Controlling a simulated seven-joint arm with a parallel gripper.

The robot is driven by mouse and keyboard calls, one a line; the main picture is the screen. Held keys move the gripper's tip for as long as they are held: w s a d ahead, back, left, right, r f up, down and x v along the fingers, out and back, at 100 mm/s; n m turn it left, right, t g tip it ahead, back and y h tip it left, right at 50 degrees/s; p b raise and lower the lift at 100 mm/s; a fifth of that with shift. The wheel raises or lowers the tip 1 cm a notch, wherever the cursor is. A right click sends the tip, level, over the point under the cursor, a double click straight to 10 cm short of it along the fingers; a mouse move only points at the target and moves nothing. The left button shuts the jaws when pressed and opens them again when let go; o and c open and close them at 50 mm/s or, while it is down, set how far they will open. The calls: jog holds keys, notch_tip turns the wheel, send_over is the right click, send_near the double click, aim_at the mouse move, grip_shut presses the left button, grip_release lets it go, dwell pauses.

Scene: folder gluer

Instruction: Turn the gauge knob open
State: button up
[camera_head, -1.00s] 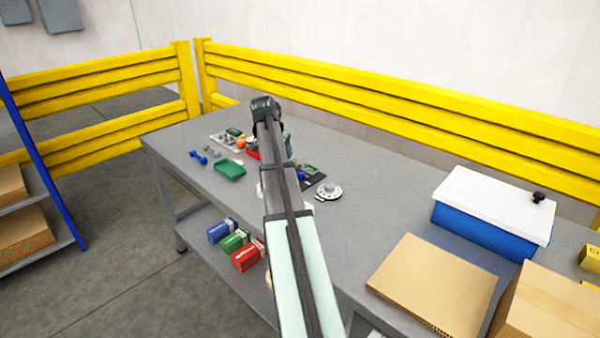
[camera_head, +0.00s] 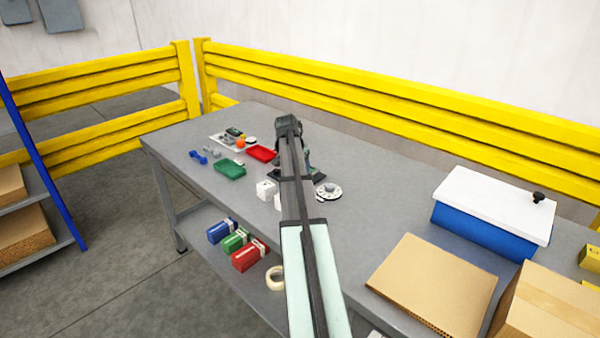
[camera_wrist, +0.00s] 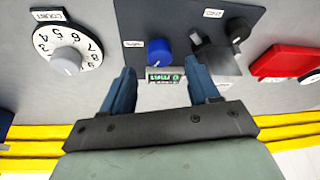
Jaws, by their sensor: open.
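A dark panel (camera_wrist: 185,22) in the wrist view carries a blue knob (camera_wrist: 160,52) with a small white label beside it, blurred but possibly reading "gauge". A small green-lit display (camera_wrist: 165,75) sits just below the knob. A black knob (camera_wrist: 238,30) stands to the right on the panel. My gripper (camera_wrist: 162,72) is open and empty, its two fingers apart on either side of the display, with the blue knob just beyond the gap. In the head view my gripper (camera_head: 289,128) is over the table, and my arm hides most of the panel.
A white numbered dial (camera_wrist: 68,50) labelled "count" is left of the panel, also in the head view (camera_head: 328,191). A red tray (camera_wrist: 285,62) lies to the right. A green tray (camera_head: 230,168), white-lidded blue box (camera_head: 490,225) and cardboard (camera_head: 432,280) are on the table (camera_head: 375,215).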

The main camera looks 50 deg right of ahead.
jog(key=shift+x, duration=1.95)
jog(key=shift+c, duration=0.3)
jog(key=c, duration=1)
jog(key=shift+o, duration=0.2)
jog(key=shift+s+n+t+y, duration=0.1)
jog(key=shift+n+t+y, duration=0.3)
jog(key=shift+n, duration=1.05)
jog(key=shift+n+t+y, duration=0.2)
jog(key=shift+n+t, duration=0.4)
jog(key=shift+n, duration=0.85)
